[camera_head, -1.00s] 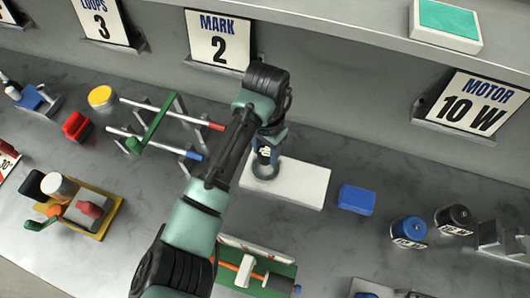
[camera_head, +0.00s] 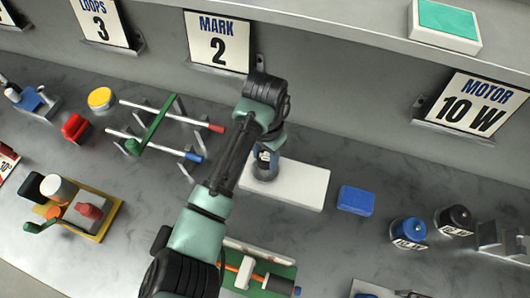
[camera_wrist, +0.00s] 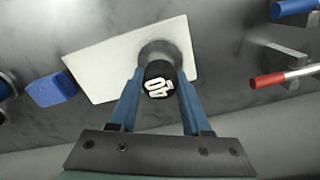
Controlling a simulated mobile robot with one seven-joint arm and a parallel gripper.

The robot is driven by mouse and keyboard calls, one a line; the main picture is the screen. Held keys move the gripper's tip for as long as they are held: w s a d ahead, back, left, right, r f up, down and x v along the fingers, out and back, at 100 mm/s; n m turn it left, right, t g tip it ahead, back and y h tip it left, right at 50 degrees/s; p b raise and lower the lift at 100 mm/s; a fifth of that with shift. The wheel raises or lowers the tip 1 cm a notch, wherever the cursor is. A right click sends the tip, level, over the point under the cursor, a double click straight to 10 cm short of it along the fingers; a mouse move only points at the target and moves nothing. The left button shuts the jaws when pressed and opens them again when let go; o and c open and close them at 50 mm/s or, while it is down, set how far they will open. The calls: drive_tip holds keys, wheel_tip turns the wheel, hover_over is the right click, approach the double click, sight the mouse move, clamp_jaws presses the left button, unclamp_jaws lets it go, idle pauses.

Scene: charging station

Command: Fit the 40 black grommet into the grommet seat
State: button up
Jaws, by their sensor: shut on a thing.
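My gripper (camera_wrist: 158,92) is shut on the black grommet (camera_wrist: 158,80), whose top carries a white "40"; the blue fingers lie on both sides of it. In the head view my gripper (camera_head: 267,157) is over the left end of the white block (camera_head: 300,185). The grey round grommet seat (camera_wrist: 162,50) is on that block (camera_wrist: 100,65) and shows just beyond the grommet in the wrist view. It is partly visible under the gripper in the head view (camera_head: 264,174). The grommet covers part of the seat, and I cannot tell if they touch.
A blue block (camera_head: 356,200) lies right of the white block. Blue (camera_head: 408,232) and black (camera_head: 455,219) labelled round parts stand farther right. A rack with red-tipped (camera_head: 216,128) and blue-tipped (camera_head: 194,156) rods is at the left. A green tray (camera_head: 270,270) is in front.

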sight(266, 174)
drive_tip(key=shift+f+b, duration=0.8)
drive_tip(key=shift+f, duration=1.2)
drive_tip(key=shift+s+f, duration=0.25)
drive_tip(key=shift+f, duration=0.15)
drive_tip(key=o, duration=1.3)
drive_tip(key=shift+f, duration=0.1)
drive_tip(key=shift+d, duration=0.1)
drive_tip(key=r, duration=0.4)
drive_tip(key=r+p, duration=0.1)
drive_tip(key=r, duration=0.9)
drive_tip(key=shift+w+a+r+p, duration=0.15)
drive_tip(key=shift+w+a+p, duration=0.1)
drive_tip(key=shift+a+p, duration=0.1)
